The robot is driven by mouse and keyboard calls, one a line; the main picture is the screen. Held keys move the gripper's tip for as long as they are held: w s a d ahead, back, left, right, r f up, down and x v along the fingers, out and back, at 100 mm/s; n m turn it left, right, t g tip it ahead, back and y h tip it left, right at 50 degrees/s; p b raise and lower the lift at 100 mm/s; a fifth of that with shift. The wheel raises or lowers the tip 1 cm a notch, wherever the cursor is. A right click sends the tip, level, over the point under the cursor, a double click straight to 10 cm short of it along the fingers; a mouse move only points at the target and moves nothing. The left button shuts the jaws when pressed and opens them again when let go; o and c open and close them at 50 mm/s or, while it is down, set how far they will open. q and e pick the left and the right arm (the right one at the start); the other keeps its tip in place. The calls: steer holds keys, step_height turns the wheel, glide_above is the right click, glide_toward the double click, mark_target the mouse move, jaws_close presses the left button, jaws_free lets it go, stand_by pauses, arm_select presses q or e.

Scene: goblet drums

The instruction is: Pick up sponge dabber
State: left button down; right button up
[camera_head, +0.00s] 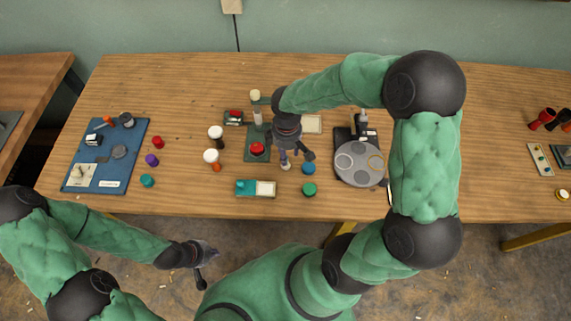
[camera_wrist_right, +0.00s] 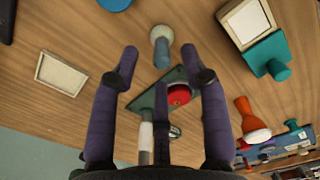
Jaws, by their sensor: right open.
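A small upright piece with a pale round end and a blue-grey body, which looks like the sponge dabber (camera_wrist_right: 162,48), stands on the table just beyond my right fingertips in the right wrist view. In the head view it shows as a small pale spot (camera_head: 286,167) below my right gripper (camera_head: 296,157), partly hidden by it.
A green stand with a red knob (camera_head: 257,148) is close beside the right fingers. A blue disc (camera_head: 308,168), a green disc (camera_head: 309,190) and a teal-and-white box (camera_head: 255,188) are near. White-topped goblet pieces (camera_head: 211,156) stand to the left. A grey round device (camera_head: 360,163) stands right.

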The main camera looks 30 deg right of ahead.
step_height(320, 180, down, 5)
steer(key=shift+w+a+r+b, duration=0.1)
steer(key=shift+b, duration=0.95)
jaws_close()
steer(key=shift+r, duration=0.1)
